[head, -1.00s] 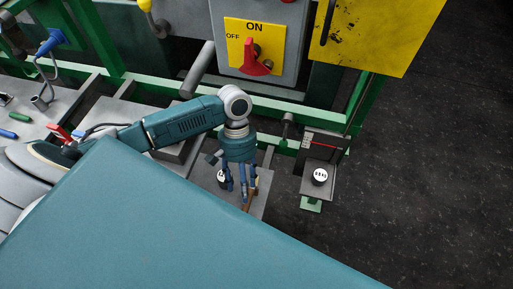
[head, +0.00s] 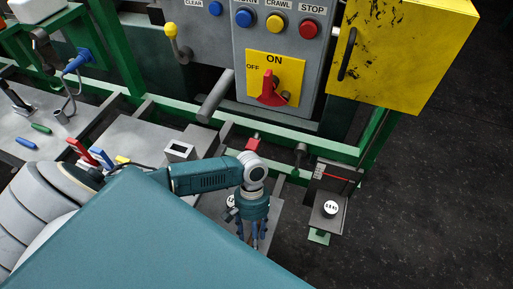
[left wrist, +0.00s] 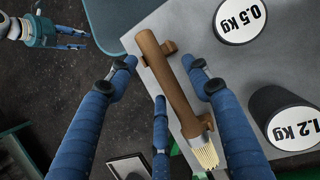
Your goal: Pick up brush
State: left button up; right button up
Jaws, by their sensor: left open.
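The brush (left wrist: 170,85) has a brown wooden handle and pale bristles. In the left wrist view it lies across the edge of a grey surface (left wrist: 190,25), bristles toward the bottom. My left gripper (left wrist: 161,75) is open, with blue fingers on both sides of the handle and a third finger below. I cannot tell whether any finger touches it. In the head view my left gripper (head: 253,243) points down at the small grey table, and the brush is mostly hidden there. My right gripper (left wrist: 75,39) shows at the top left of the left wrist view, fingers apart and empty.
A 0.5 kg weight (left wrist: 240,20) and a 1.2 kg weight (left wrist: 288,120) stand close to the brush. Another weight (head: 330,208) stands on a small platform to the right. A control panel (head: 280,60) and green frame rise behind. Dark floor at right is clear.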

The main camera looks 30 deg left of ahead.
pick_arm(q)
grip_shut()
